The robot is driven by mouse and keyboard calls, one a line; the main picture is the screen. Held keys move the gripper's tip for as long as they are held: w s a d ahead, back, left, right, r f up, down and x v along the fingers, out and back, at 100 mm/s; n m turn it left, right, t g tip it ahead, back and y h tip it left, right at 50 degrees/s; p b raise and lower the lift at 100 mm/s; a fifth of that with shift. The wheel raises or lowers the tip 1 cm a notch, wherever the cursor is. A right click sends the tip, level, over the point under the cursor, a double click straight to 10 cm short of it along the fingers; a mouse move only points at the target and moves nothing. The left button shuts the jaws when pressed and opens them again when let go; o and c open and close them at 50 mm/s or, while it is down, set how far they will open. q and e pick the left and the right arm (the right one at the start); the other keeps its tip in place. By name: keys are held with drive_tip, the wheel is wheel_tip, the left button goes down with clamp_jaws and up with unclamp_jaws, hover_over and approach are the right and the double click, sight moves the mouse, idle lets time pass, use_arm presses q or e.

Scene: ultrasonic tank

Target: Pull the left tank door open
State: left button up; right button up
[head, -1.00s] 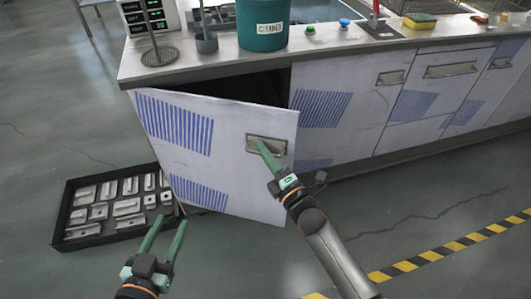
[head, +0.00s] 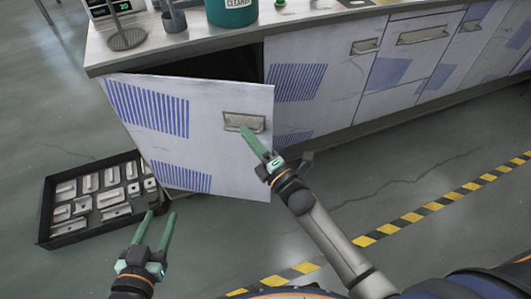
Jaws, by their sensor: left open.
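The left tank door (head: 205,150) is a white panel with blue stripe patches. It stands ajar, its right edge swung out from the cabinet, with a dark gap above. Its metal handle (head: 231,118) is near the upper right corner. My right gripper (head: 245,130) has its green fingertips at the handle, overlapping it. The fingers line up in this view, so the space between them is hidden. My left gripper (head: 160,214) is open and empty, low in front of the door's lower left, with its fingers apart and pointing up.
A black tray (head: 43,222) of metal parts lies on the floor left of the door. The counter (head: 97,60) holds a green cleaner tub (head: 232,14) and a display unit (head: 103,10). Closed doors continue to the right. Yellow-black tape (head: 390,230) crosses the open floor.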

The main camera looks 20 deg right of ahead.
use_arm(q)
drive_tip(key=s+f+g, duration=0.2)
drive_tip(key=s+f, duration=0.1)
drive_tip(key=f, duration=0.2)
drive_tip(key=shift+s+f+n+g+y+p, duration=0.15)
drive_tip(key=shift+f+n+g+y+p, duration=0.15)
drive_tip(key=shift+f+g+p, duration=0.15)
use_arm(e)
drive_tip(key=v, duration=1)
